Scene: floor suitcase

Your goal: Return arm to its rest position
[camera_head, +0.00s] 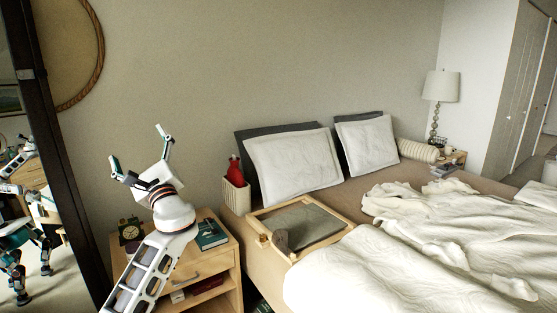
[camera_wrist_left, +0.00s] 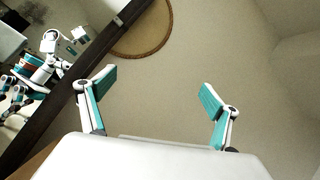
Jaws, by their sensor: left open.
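My left arm rises from the bottom left in the head view, in front of the wooden nightstand. My left gripper (camera_head: 138,145) points up with its fingers spread wide and nothing between them. It is above the nightstand, apart from everything. In the left wrist view the open fingers (camera_wrist_left: 156,92) frame only bare wall. My right gripper is not directly in view.
The nightstand (camera_head: 228,262) bears a dark clock (camera_head: 130,230) and a green book (camera_head: 210,235). A bed with white bedding (camera_head: 400,265) and a wooden tray (camera_head: 335,240) lies right. A dark-framed mirror (camera_head: 60,150) stands close at left, reflecting me.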

